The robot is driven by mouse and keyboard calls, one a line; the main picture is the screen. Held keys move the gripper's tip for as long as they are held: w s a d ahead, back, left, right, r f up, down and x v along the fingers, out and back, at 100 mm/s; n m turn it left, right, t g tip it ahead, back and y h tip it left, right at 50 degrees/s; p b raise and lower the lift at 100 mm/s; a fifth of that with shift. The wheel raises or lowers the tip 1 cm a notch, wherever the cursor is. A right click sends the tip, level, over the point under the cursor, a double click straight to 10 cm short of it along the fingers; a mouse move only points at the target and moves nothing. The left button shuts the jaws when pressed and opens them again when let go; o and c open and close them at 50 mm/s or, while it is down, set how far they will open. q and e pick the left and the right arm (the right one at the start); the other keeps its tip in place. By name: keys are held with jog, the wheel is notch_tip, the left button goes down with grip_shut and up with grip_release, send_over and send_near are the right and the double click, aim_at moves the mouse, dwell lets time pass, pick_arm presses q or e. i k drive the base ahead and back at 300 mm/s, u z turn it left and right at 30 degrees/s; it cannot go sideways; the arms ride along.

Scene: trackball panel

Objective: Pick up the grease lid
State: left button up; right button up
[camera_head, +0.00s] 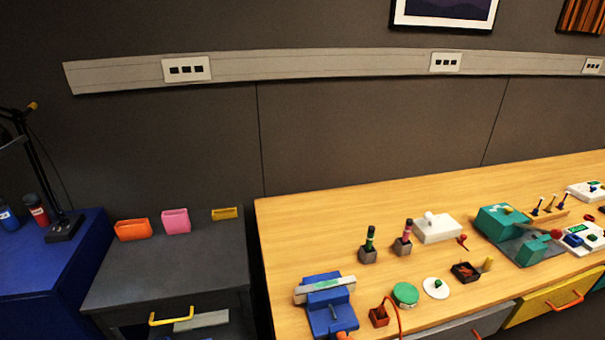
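No label marks the grease lid. A green round item (405,294) with a pale rim lies near the front of the wooden table. I cannot tell for certain which of these is the grease lid. The two items sit close together, apart from each other. Neither of my grippers is in view.
A blue device (329,307) stands left of the green item, with a small brown box (379,317) and red cable between. A dark tray (465,271) lies right of the disc. Behind are two bottle holders (368,255) (403,246) and a white trackball box (437,229).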

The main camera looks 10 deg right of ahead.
aim_at(436, 289)
jog(key=z, duration=1.05)
jog(key=k, duration=0.2)
jog(key=z, duration=0.2)
